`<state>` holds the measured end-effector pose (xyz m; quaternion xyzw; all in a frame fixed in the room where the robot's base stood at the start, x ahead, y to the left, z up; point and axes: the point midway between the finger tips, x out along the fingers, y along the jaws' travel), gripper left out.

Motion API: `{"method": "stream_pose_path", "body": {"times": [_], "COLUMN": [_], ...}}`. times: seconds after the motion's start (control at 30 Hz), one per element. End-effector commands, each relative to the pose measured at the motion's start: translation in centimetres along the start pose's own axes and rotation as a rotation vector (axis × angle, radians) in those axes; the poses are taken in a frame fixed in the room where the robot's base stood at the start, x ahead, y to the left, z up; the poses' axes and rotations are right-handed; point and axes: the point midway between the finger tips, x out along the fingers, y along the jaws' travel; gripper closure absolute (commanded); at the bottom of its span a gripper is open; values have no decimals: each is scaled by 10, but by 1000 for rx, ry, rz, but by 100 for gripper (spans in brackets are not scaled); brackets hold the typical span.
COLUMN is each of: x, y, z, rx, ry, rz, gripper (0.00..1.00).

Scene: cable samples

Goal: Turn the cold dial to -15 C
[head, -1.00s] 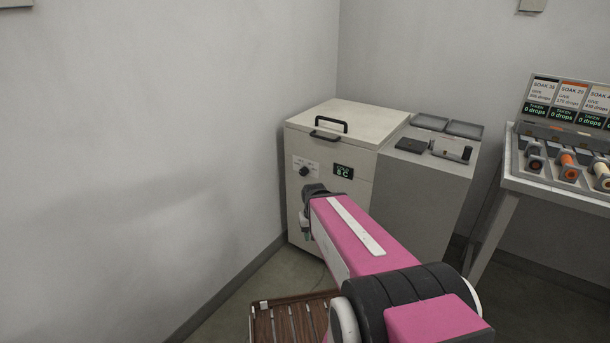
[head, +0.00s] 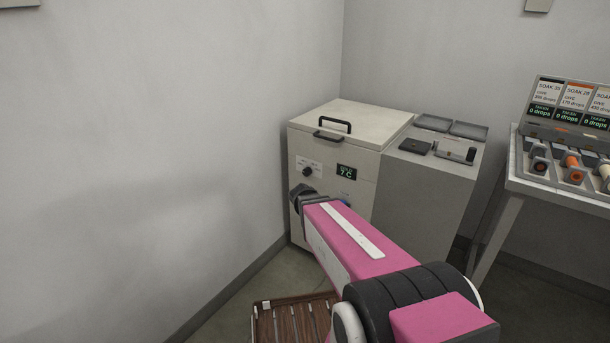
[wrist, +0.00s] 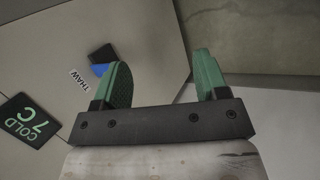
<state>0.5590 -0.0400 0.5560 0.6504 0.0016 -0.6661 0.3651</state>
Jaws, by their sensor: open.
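The cold dial (head: 307,171) is a small dark knob on a white scale plate, on the upper front of the pale chest unit (head: 310,215). Right of it, the display (head: 346,172) reads COLD 7 C; it also shows at the left of the wrist view (wrist: 30,120). The dial's pointer is too small to read, and the dial is not in the wrist view. My gripper (wrist: 163,75) is open, its green fingers apart with nothing between them. In the head view my wrist is just below the dial and hides part of the chest's front.
A black and blue part (wrist: 101,60) labelled THAW sits by the left finger. The chest lid has a black handle (head: 330,131). A grey cabinet (head: 425,190) adjoins on the right; the wall is close on the left. A brown slatted tray (head: 290,320) is low in front.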

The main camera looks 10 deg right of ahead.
Motion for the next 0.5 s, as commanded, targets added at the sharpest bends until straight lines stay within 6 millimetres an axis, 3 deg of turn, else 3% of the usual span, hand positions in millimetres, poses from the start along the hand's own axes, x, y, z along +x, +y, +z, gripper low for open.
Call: {"method": "stream_pose_path", "body": {"times": [0.03,0.23,0.5], "x": [5,4,-25], "y": [10,45,68], "z": [-19,-74,-165], "rx": [-86,-453,-920], "ry": [-11,-92,-274], "rz": [77,411,845], "gripper": [33,33,33]}}
